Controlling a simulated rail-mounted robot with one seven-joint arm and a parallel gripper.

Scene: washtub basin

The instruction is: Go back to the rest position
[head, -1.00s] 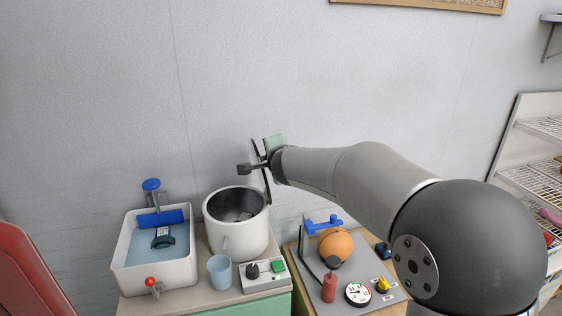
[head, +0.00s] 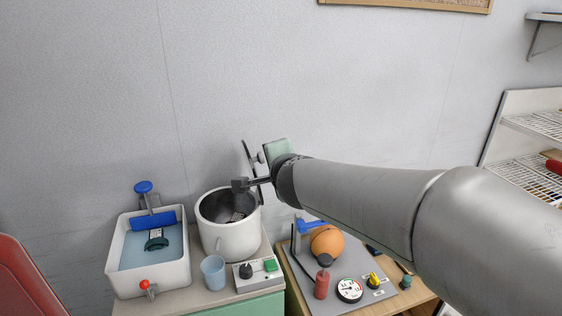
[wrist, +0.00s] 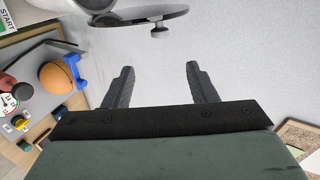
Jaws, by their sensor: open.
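My gripper (head: 246,184) is in the air just above the right rim of the white pot (head: 232,238), near the grey wall. In the wrist view my gripper (wrist: 158,85) shows two dark fingers spread apart with nothing between them. The pot's dark lid (head: 250,160) stands tilted up behind the gripper. The lid with its knob also shows at the top of the wrist view (wrist: 140,16). A small dark item, too small to identify, lies inside the pot.
A white basin (head: 113,262) of water with a blue roller and dark green item stands left. A light blue cup (head: 213,272) and control box (head: 258,273) sit in front of the pot. An orange ball (head: 327,242) and gauge (head: 349,290) are on the right bench.

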